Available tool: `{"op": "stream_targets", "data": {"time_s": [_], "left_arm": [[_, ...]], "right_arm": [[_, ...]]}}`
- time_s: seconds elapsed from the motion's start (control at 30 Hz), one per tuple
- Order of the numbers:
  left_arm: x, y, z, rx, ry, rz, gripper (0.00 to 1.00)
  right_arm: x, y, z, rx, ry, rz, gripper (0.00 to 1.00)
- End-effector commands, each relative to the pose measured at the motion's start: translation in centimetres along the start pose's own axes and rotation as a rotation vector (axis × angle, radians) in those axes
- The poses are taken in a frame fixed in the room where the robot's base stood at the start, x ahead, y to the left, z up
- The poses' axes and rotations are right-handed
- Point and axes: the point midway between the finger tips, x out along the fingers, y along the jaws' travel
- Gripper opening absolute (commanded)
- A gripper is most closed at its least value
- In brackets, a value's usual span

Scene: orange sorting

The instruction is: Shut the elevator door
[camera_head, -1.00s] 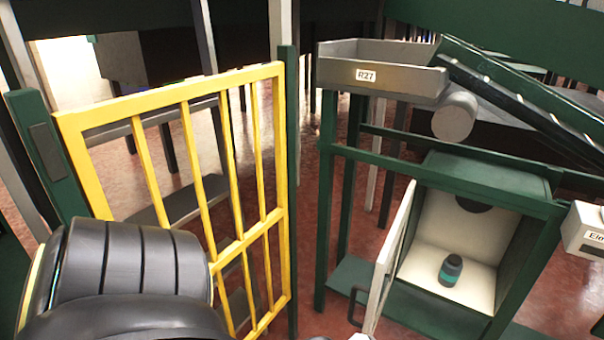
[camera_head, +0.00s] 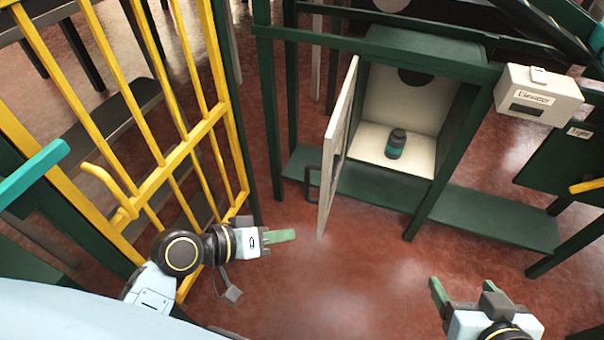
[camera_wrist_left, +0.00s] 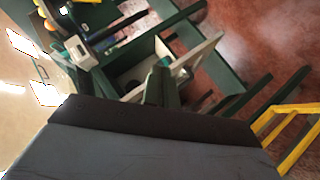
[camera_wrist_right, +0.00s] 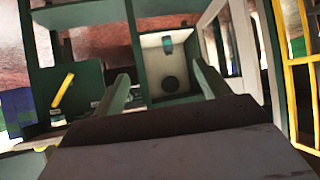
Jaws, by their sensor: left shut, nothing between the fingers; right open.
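The elevator is a dark green box with a pale interior (camera_head: 430,105). Its pale door (camera_head: 337,140) stands swung open at the left side, with a dark handle (camera_head: 312,184) on its outer face. A dark bottle with a teal band (camera_head: 396,144) stands inside. My left gripper (camera_head: 293,235) is shut and empty, low and left of the door, apart from it. My right gripper (camera_head: 463,288) is open and empty, in front of and below the elevator, to the right. The right wrist view shows the elevator interior (camera_wrist_right: 152,55) between the open fingers.
A yellow barred gate (camera_head: 170,155) with a yellow handle (camera_head: 108,185) stands left, close to my left arm. A white labelled box (camera_head: 538,97) is mounted right of the elevator. A green shelf (camera_head: 490,218) runs low at right. Red floor (camera_head: 350,285) lies clear between my grippers.

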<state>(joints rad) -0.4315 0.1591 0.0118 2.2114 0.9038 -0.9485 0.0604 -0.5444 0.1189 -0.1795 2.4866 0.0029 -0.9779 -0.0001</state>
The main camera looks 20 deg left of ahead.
Motion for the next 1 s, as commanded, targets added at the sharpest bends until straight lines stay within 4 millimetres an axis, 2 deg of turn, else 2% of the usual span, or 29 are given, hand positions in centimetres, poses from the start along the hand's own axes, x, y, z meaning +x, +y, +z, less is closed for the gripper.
{"op": "stream_targets", "data": {"time_s": [0.1,0.3,0.4,0.57,0.67,1.0], "left_arm": [[0.0,-0.4,-2.0,-0.215,0.043,0.147,0.00],[-1.2,-1.1,-5.9,-0.502,0.126,0.349,0.00],[-1.9,-1.6,-7.3,-0.587,0.156,0.411,0.00],[-2.0,-1.7,-8.4,-0.646,0.178,0.457,0.00],[-1.1,-1.3,-8.8,-0.651,0.179,0.463,0.00],[4.3,0.9,-10.5,-0.649,0.178,0.461,0.00]], "right_arm": [[0.1,-0.1,-0.6,0.000,0.037,-0.004,0.75],[0.3,-0.1,-2.2,-0.003,0.100,-0.004,0.75],[0.2,-0.2,-2.5,-0.003,0.118,-0.005,0.75],[0.2,-0.2,-2.7,-0.003,0.130,-0.006,0.75],[0.3,-0.3,-3.0,-0.003,0.149,-0.008,0.75],[0.0,-1.0,-5.5,-0.002,0.303,-0.025,0.75]]}}
